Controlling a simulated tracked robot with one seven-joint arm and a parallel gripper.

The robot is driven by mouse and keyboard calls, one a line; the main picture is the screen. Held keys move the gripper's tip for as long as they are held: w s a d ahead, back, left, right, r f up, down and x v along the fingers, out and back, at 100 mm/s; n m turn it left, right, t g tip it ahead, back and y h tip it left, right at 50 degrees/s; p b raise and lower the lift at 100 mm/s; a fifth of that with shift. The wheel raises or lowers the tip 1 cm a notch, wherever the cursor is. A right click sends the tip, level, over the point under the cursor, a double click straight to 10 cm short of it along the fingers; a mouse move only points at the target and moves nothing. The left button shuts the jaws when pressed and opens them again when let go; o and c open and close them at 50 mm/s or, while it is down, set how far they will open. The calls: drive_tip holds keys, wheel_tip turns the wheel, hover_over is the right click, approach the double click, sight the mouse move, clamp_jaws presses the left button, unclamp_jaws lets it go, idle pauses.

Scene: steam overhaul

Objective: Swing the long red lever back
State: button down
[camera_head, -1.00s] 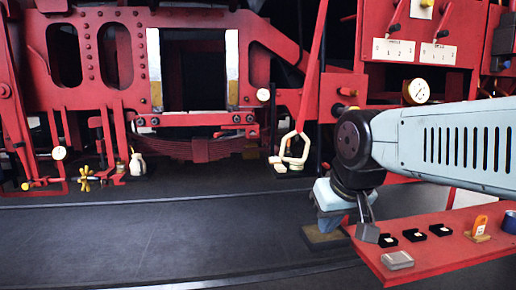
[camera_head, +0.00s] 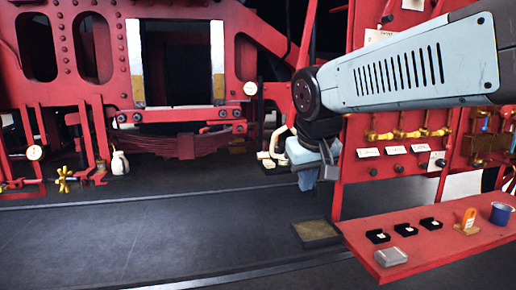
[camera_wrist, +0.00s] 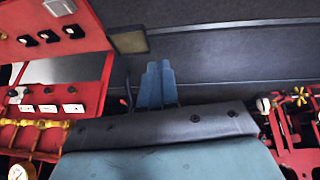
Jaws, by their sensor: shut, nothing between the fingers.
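The long red lever (camera_head: 307,38) rises steeply beside the red frame at the upper middle of the head view. My arm hides its lower part. A cream loop-shaped handle (camera_head: 277,146) shows near the floor, just left of my gripper. My gripper (camera_head: 305,181) is pale blue, points down and is shut and empty. Its closed fingers show in the middle of the wrist view (camera_wrist: 157,66), over dark floor. I cannot tell whether the gripper touches the lever, and the wrist view shows no lever between the fingers.
A red shelf (camera_head: 450,246) with small black boxes, an orange item and a blue cup (camera_head: 501,213) stands at right. Behind it is a red panel with brass valves (camera_head: 410,134). A square pad (camera_head: 317,234) lies on the floor. The dark floor at left is clear.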

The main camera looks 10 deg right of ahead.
drive_tip(key=w+a+r+h, duration=0.1)
drive_tip(key=w+a+r, duration=0.1)
drive_tip(key=w, duration=0.6)
drive_tip(key=w+a+r+h, duration=0.1)
drive_tip(key=w+a+r, duration=0.2)
drive_tip(key=w, duration=0.5)
drive_tip(key=w+a+r+h, duration=0.1)
drive_tip(key=w+a, duration=0.3)
drive_tip(key=w, duration=0.4)
drive_tip(key=shift+w+a+r, duration=0.2)
drive_tip(key=shift+r, duration=0.65)
drive_tip(key=shift+f, duration=0.1)
drive_tip(key=w+d+f, duration=0.5)
drive_tip(key=d+f, duration=0.3)
drive_tip(key=shift+f, duration=0.2)
drive_tip(key=shift+n+h, duration=0.3)
